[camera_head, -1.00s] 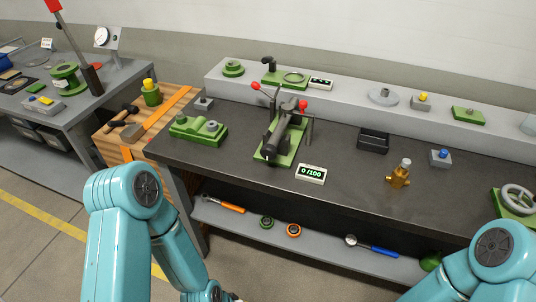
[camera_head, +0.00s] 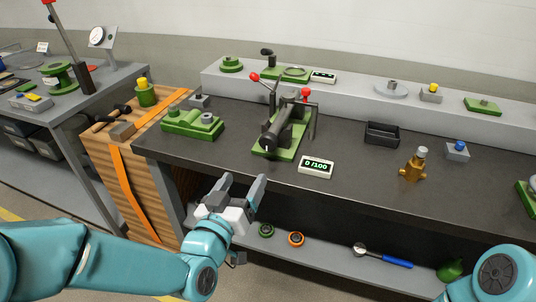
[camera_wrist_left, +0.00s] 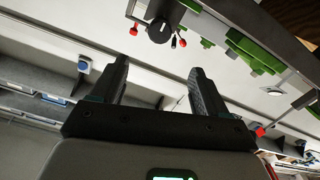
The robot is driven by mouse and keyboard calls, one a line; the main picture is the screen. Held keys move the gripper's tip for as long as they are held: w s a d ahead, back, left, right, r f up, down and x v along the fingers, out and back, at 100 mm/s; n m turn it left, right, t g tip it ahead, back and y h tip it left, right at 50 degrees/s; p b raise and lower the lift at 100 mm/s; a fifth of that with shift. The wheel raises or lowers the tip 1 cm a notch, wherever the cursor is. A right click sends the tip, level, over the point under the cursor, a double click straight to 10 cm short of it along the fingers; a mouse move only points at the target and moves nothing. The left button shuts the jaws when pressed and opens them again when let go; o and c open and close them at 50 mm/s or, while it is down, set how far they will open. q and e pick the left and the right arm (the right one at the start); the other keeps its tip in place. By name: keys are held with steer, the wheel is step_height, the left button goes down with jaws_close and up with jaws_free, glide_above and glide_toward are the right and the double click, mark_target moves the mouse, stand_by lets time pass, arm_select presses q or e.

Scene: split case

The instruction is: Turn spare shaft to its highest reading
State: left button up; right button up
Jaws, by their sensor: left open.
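A machine on a green base (camera_head: 264,151) stands on the dark bench, with a thick dark shaft (camera_head: 281,130) lying along it and red-knobbed levers at its back. Which part is the spare shaft is not labelled. A white readout (camera_head: 316,167) beside it shows 0/100. My left gripper (camera_head: 245,180) is open and empty, in front of the bench edge and apart from the machine. In the left wrist view, the shaft's round dark end (camera_wrist_left: 159,30) shows beyond and above the open fingers (camera_wrist_left: 160,70). My right gripper is out of view.
A green block fixture (camera_head: 192,124) stands left of the machine. A black tray (camera_head: 382,134), a brass fitting (camera_head: 413,166) and a blue-button box (camera_head: 457,151) stand to the right. A lower shelf (camera_head: 330,259) holds tools. The bench front is mostly clear.

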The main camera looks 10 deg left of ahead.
mark_target(267, 143)
arm_select(q)
steer(key=w, duration=0.5)
steer(key=w+d+p, duration=0.1)
steer(key=w, duration=0.4)
steer(key=w+d+p, duration=0.1)
steer(key=w, duration=0.5)
steer(key=shift+d, duration=0.15)
steer(key=c, duration=1)
